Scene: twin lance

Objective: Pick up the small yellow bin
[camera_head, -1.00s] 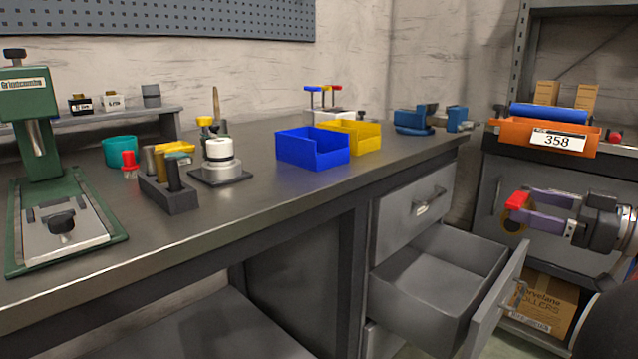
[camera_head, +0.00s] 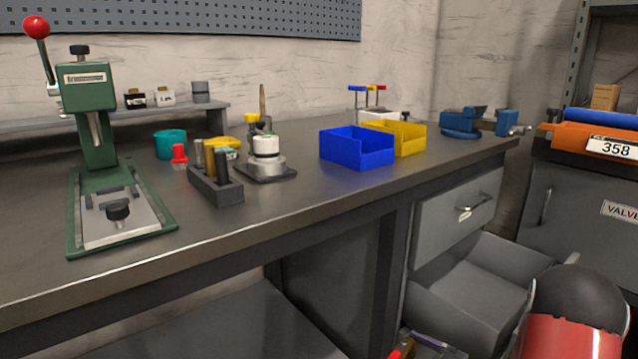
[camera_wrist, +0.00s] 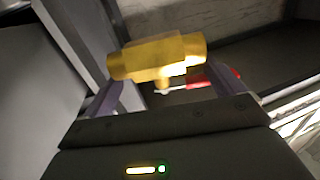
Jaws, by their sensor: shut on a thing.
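The small yellow bin (camera_head: 411,140) stands on the workbench (camera_head: 290,205), right beside and partly behind a blue bin (camera_head: 362,151), which hides part of it. My gripper (camera_wrist: 160,82) is shut on a yellow brass valve-like fitting (camera_wrist: 158,57) with a red part (camera_wrist: 215,79), seen in the wrist view. In the head view only a bit of the gripper shows at the bottom edge, low in front of the bench and well away from the yellow bin.
An open drawer (camera_head: 470,290) juts out below the bench's right end. A blue vise (camera_head: 462,122) stands right of the bins. A green press (camera_head: 95,150) and a dark holder (camera_head: 215,188) stand to the left. The bench front before the bins is clear.

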